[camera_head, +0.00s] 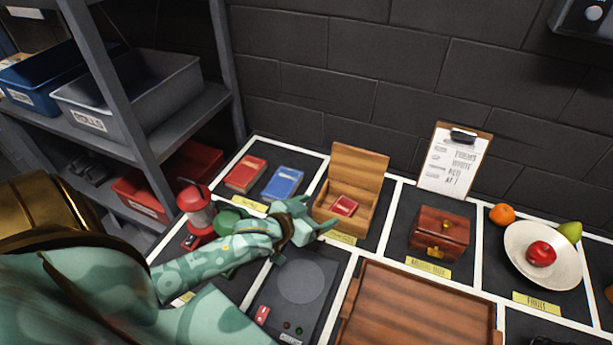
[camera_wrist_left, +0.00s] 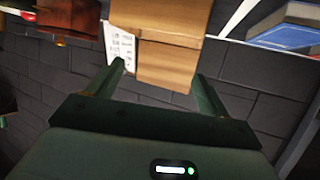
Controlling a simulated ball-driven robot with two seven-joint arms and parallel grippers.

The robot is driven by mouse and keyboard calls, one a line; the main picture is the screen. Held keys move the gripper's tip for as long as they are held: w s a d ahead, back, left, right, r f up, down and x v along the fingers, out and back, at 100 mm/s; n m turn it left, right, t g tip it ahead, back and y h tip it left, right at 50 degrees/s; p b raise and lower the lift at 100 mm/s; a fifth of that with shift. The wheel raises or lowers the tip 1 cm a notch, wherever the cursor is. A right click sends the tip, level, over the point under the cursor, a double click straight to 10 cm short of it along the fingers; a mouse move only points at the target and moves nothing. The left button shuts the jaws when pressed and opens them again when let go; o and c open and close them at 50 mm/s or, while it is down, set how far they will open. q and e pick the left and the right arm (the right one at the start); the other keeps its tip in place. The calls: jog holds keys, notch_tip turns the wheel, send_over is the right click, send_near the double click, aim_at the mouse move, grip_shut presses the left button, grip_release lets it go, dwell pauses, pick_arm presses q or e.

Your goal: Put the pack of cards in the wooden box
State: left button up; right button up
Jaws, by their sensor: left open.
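The wooden box (camera_head: 357,165) stands open with its lid raised at the back of the table. A small red pack of cards (camera_head: 344,206) lies inside it. My left gripper (camera_head: 318,229) is open and empty, just in front of the box's left front corner and apart from the pack. In the left wrist view the open fingers of my left gripper (camera_wrist_left: 160,72) point towards the wooden box (camera_wrist_left: 172,62); the pack cannot be seen there. My right gripper is not in view.
Red (camera_head: 246,174) and blue (camera_head: 283,182) books lie left of the box. A small brown chest (camera_head: 440,232), clipboard (camera_head: 452,160) and fruit plate (camera_head: 520,262) are to the right. A wooden tray (camera_head: 420,310) and a dark panel (camera_head: 297,290) lie in front. A red lantern (camera_head: 196,208) stands left.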

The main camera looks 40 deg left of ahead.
pick_arm(q)
jog(key=shift+v, duration=1.7)
